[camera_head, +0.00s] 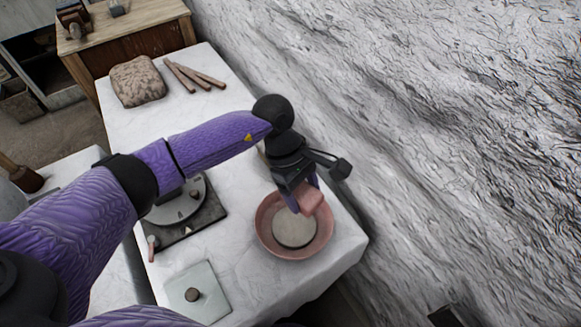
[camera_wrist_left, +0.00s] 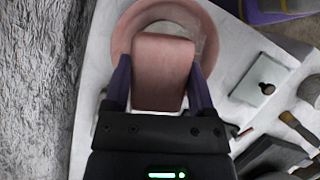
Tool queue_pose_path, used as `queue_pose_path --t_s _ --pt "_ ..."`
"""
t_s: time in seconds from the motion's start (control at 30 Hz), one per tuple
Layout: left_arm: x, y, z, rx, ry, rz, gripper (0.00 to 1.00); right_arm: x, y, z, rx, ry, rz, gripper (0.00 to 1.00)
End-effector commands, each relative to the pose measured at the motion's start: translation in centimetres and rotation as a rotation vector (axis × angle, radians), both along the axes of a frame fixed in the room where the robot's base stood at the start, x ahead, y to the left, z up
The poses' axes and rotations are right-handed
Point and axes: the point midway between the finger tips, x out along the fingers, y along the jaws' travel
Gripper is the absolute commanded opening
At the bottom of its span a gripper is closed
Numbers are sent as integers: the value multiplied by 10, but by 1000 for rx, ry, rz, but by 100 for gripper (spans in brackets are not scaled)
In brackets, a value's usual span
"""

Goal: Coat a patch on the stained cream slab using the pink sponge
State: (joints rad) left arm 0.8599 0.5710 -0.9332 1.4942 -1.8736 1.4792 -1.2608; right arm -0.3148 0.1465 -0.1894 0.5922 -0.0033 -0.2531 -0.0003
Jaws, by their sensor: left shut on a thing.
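My left gripper (camera_head: 304,196) is shut on the pink sponge (camera_head: 312,199), a small block held over the rear rim of a pink bowl (camera_head: 262,240). The sponge (camera_wrist_left: 162,70) fills the space between the fingers in the left wrist view, with the bowl's rim (camera_wrist_left: 122,38) behind it. The bowl holds a pale grey-white filling (camera_head: 294,230); I cannot tell whether the sponge touches it. A mottled cream-brown slab (camera_head: 138,82) lies at the far left end of the white table; it looks like the stained slab. My right gripper does not show.
Several brown sticks (camera_head: 194,76) lie beside the slab. A round grey disc on a dark base (camera_head: 205,222) sits partly behind my arm. A pale square plate with a knob (camera_head: 208,305) lies near the front edge. A rough grey wall (camera_head: 430,130) borders the table's right side.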

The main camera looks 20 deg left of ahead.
Motion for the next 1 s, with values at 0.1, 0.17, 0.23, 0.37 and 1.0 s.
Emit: queue_pose_path --t_s 0.1,0.17,0.23,0.37,1.0 --pt "-5 2 -9 -1 3 214 25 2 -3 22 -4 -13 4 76" --pt "-7 5 -16 -1 4 307 25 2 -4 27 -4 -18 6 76" --pt "-9 8 -23 -1 3 394 25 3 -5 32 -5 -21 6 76" --pt "-12 11 -33 1 1 481 25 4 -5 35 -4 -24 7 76" --pt "-12 12 -96 1 2 487 25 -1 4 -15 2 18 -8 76"
